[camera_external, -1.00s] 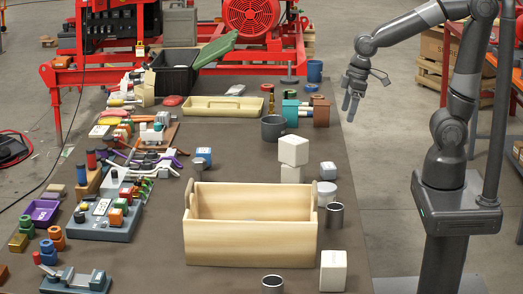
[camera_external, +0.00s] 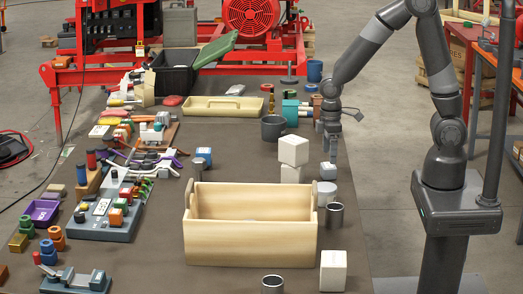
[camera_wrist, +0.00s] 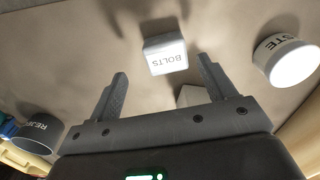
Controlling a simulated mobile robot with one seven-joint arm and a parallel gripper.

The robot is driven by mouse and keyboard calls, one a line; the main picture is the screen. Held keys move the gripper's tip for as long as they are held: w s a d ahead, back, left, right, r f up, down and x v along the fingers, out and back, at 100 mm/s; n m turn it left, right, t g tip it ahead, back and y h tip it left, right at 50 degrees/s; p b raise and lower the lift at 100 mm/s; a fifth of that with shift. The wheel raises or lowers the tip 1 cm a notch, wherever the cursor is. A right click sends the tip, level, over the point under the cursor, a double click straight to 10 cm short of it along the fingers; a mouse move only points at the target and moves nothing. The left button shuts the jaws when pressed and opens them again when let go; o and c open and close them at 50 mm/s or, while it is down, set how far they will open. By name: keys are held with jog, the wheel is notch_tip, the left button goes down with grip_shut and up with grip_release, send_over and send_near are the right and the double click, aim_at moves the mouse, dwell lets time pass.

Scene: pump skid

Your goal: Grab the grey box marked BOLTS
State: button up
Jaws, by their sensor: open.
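The grey box marked BOLTS (camera_wrist: 165,53) stands on the table, and its lettering faces my wrist camera. In the external view the small grey box (camera_external: 328,171) is on the right side of the table, just below my gripper (camera_external: 328,148). In the wrist view my gripper (camera_wrist: 161,68) is open, with one finger on each side of the line to the box. The fingers appear apart from the box, and nothing is between them.
A wooden open box (camera_external: 250,242) is nearer the front. The table's right edge is close.

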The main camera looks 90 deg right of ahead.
aim_at(329, 165)
jog(key=f, duration=0.4)
jog(key=shift+a+f, duration=0.2)
jog(key=shift+a, duration=0.2)
jog(key=shift+w+f, duration=0.1)
jog(key=shift+f, duration=0.5)
jog(key=c, duration=1.1)
jog(key=shift+r, duration=0.1)
